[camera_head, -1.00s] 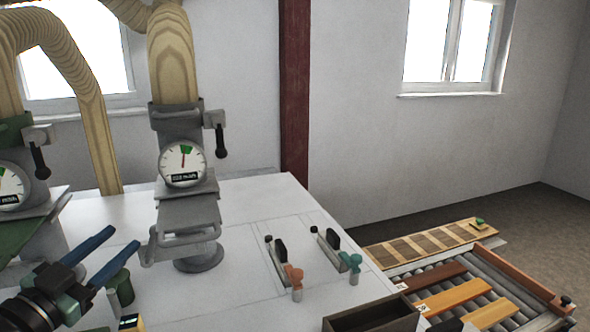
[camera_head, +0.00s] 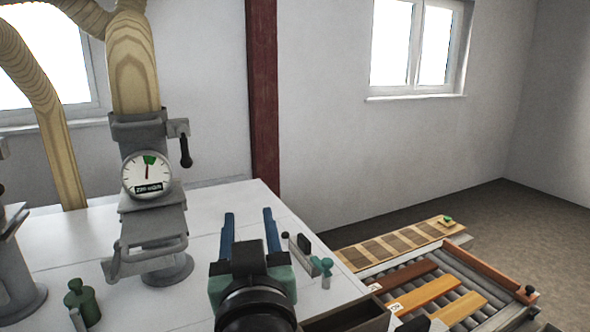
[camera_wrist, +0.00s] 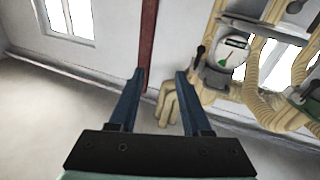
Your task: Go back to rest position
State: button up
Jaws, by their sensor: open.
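My gripper (camera_head: 248,226) is at the lower middle of the head view, over the white table (camera_head: 95,235). Its two blue fingers are parallel and spread apart, with nothing between them. In the wrist view my gripper (camera_wrist: 158,80) is also open and empty, facing the wall and the dark red post (camera_wrist: 147,45). No held object shows in either view.
A grey stand with a round gauge (camera_head: 147,174) and a wood-grained duct (camera_head: 134,65) stands left of my gripper. A green bottle (camera_head: 82,302) is at lower left. A teal-handled clamp (camera_head: 321,267) is close right. A roller conveyor (camera_head: 440,270) with wooden boards lies farther right.

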jog(key=s+d+f+m+g+h, duration=0.1)
jog(key=s+d+f+m+h, duration=0.15)
jog(key=d, duration=0.35)
jog(key=s+r+t+b, duration=0.9)
jog(key=s+r, duration=0.3)
jog(key=r, duration=0.3)
jog(key=shift+r+t+h, duration=0.35)
jog(key=shift+r+t, duration=0.05)
jog(key=shift+a+f, duration=0.1)
